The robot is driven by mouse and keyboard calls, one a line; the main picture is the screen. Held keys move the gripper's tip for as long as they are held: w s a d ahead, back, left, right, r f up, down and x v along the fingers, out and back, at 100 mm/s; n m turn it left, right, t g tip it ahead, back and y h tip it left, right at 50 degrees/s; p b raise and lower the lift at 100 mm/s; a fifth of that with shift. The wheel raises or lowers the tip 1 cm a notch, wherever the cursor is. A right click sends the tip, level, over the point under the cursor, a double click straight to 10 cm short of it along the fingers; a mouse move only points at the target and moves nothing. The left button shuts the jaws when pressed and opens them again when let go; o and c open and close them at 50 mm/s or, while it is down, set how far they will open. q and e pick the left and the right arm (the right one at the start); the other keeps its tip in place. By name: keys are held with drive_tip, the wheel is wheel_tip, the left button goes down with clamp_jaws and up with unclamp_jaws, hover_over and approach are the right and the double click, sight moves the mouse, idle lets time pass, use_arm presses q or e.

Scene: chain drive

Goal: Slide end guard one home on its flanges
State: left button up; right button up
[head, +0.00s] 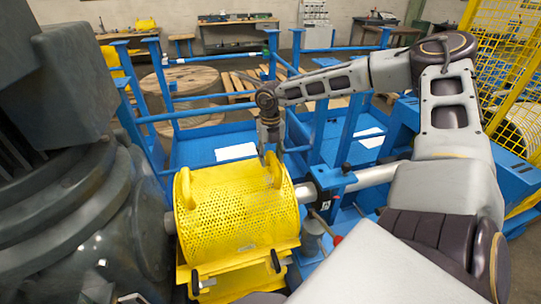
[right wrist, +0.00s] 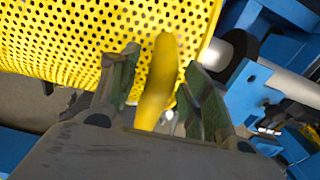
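The end guard (head: 240,220) is a yellow perforated half-drum, in the middle of the head view. It has two curved yellow handles on top, a left one (head: 187,188) and a right one (head: 273,170). My right gripper (head: 270,152) is at the right handle from above. In the right wrist view the handle (right wrist: 158,80) stands between my two open fingers (right wrist: 163,75), with a gap showing on the left side. The guard's lower edge has yellow flanges with black toggle-like parts (head: 275,260). Whether the flanges meet fully is not clear. My left gripper is not in view.
A grey shaft (head: 375,175) runs right from the guard through a dark bearing on a blue frame (head: 335,182). A large dark machine housing (head: 75,215) stands close on the left. Blue rails and a yellow mesh fence (head: 505,60) lie behind.

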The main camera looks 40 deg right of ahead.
sight(259, 169)
clamp_jaws()
drive_tip(key=shift+w+a+b, duration=0.3)
drive_tip(key=shift+a+b, duration=0.3)
drive_tip(key=shift+b, duration=0.1)
drive_tip(key=shift+w+a+b, duration=0.35)
drive_tip(key=shift+a+b, duration=0.3)
drive_tip(key=shift+b, duration=0.1)
drive_tip(key=shift+w+a+b, duration=0.3)
drive_tip(key=shift+a+b, duration=0.3)
drive_tip(key=shift+b, duration=0.1)
idle(0.9)
drive_tip(key=shift+o, duration=0.8)
unclamp_jaws()
drive_tip(key=shift+a, duration=0.1)
drive_tip(key=shift+r, duration=0.1)
